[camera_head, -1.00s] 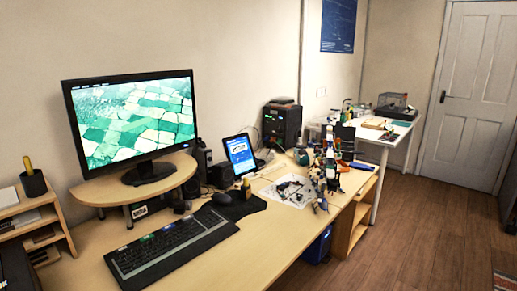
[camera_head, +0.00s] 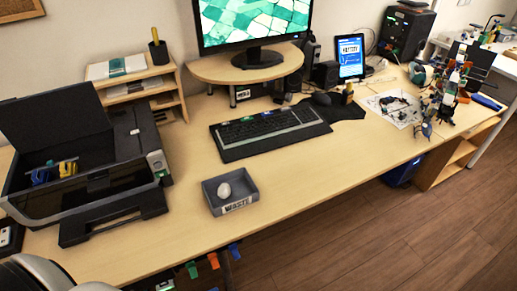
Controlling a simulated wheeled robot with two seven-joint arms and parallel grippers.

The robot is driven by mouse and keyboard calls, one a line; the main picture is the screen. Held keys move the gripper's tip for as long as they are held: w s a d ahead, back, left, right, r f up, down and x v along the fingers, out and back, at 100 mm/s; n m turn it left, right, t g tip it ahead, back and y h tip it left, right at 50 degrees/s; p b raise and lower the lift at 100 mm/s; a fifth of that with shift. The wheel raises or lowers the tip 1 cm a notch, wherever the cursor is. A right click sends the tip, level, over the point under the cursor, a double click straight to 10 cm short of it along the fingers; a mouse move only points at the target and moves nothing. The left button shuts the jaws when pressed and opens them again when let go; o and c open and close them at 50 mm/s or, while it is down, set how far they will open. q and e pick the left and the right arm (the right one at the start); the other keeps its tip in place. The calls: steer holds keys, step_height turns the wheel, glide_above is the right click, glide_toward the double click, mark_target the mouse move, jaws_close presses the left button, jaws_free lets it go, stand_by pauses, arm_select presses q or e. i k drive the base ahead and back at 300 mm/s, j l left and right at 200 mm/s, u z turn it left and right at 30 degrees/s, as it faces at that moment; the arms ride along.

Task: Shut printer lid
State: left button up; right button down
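The black and grey printer (camera_head: 105,190) stands at the left end of the desk. Its dark lid (camera_head: 52,122) is raised and leans back, so the printer is open. Small blue and yellow parts (camera_head: 55,171) show inside the opening. A black tray (camera_head: 115,216) sticks out at the printer's front. Neither of my grippers is in view.
A grey waste tray (camera_head: 212,208) with a crumpled white ball (camera_head: 224,190) sits right of the printer. A keyboard (camera_head: 270,131), a monitor (camera_head: 257,57) and a wooden shelf (camera_head: 170,72) stand beyond. Coloured items (camera_head: 213,261) hang below the front edge. Bare desk lies around the waste tray.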

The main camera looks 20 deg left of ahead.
mark_target(31, 123)
steer(key=u, duration=2.05)
